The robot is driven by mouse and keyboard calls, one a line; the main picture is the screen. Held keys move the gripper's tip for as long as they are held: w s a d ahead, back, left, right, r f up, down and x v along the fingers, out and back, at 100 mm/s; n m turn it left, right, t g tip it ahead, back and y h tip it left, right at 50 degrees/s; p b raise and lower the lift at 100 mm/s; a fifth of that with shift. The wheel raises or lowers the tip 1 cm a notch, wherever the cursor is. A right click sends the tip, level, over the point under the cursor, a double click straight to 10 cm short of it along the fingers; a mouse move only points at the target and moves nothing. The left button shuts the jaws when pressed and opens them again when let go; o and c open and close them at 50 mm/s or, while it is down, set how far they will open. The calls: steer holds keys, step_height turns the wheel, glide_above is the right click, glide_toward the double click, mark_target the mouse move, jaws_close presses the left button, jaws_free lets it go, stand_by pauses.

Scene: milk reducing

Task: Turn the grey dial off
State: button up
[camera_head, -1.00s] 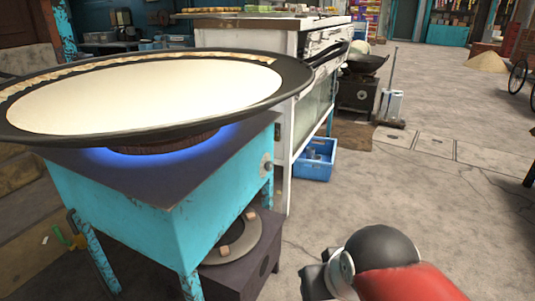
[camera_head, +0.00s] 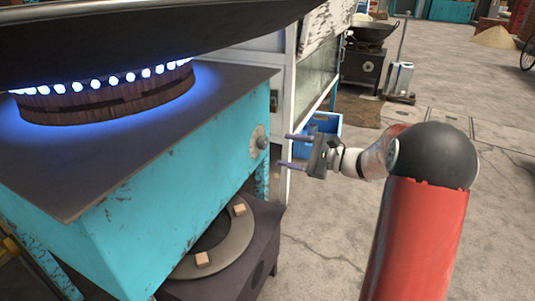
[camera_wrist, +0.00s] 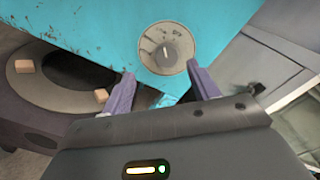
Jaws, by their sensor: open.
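The grey dial (camera_head: 261,138) is a round knob on a pale plate, on the right end of the turquoise stove (camera_head: 190,165). It also shows in the wrist view (camera_wrist: 166,50), where its light pointer mark stands roughly upright. My gripper (camera_head: 285,151) is open and empty, its two purple fingers pointing at the dial from the right, with a small gap left. In the wrist view my gripper (camera_wrist: 163,85) has one fingertip on each side of the dial, a little below its centre. Blue flames burn on the burner (camera_head: 110,95) under the dark pan (camera_head: 140,35).
A dark low stove (camera_head: 235,250) with a grey ring stands below the turquoise one. A blue crate (camera_head: 325,123) and a white cabinet (camera_head: 310,60) are behind my gripper. The concrete floor (camera_head: 330,235) at the front is clear.

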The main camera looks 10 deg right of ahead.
mark_target(266, 143)
steer(key=shift+t, duration=0.3)
steer(key=x, duration=0.7)
steer(key=shift+w+d+f, duration=0.1)
steer(key=shift+w, duration=0.45)
steer(key=c, duration=1)
steer(key=shift+m, duration=0.3)
